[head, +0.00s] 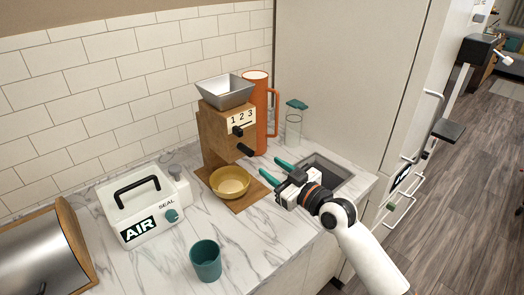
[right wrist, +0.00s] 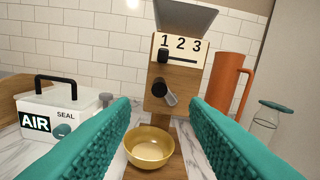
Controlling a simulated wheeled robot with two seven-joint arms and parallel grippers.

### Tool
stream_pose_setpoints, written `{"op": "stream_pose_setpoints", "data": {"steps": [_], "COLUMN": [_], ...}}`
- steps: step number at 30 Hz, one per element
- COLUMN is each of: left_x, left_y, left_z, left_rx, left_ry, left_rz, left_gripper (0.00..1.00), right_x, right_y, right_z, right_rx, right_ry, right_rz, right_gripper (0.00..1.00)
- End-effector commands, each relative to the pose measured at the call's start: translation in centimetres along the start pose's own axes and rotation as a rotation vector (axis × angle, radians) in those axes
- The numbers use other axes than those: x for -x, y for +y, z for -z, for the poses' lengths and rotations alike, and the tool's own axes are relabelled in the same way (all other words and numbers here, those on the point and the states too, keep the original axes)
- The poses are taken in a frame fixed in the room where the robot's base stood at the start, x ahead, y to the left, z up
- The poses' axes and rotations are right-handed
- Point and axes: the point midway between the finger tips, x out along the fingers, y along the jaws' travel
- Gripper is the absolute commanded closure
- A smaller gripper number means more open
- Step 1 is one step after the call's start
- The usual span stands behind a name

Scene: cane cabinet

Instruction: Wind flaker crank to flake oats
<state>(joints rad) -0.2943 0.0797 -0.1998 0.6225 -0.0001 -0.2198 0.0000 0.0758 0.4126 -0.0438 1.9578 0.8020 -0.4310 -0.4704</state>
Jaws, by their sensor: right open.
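The flaker (head: 218,140) is a wooden stand with a grey metal hopper (head: 225,91) on top and a "1 2 3" scale with a black slider. Its black crank knob (head: 245,150) sticks out of the front; it also shows in the right wrist view (right wrist: 169,100). A yellow bowl (head: 230,181) stands on the flaker's base under the body. My right gripper (head: 276,172) is open and empty, in front of and to the right of the flaker, apart from the knob. In the right wrist view the knob is between the teal fingers, farther off. My left gripper is not seen.
An orange pitcher (head: 258,110) and a glass jar with teal lid (head: 293,122) stand behind, to the right. A white AIR box (head: 140,208) and a teal cup (head: 206,260) are at the left and front. A sink-like recess (head: 330,170) lies by my right gripper.

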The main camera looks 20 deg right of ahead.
Motion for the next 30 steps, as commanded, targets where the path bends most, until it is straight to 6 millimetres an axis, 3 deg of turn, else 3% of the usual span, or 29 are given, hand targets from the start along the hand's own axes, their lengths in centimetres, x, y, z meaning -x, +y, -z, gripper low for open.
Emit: {"op": "stream_pose_setpoints", "data": {"steps": [12,18,30], "left_x": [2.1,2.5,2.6], "left_y": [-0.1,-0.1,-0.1], "left_z": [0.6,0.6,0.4], "left_rx": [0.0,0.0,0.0], "left_ry": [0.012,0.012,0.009], "left_rz": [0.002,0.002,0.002], "left_gripper": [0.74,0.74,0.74], "right_x": [-7.5,-10.4,-11.5], "right_y": [-0.1,-0.1,0.0], "right_z": [-0.2,-0.1,0.1], "right_rx": [0.0,0.003,0.004], "right_ry": [0.001,0.002,0.002], "right_rz": [0.001,0.001,0.001], "right_gripper": [0.59,0.59,0.59]}}
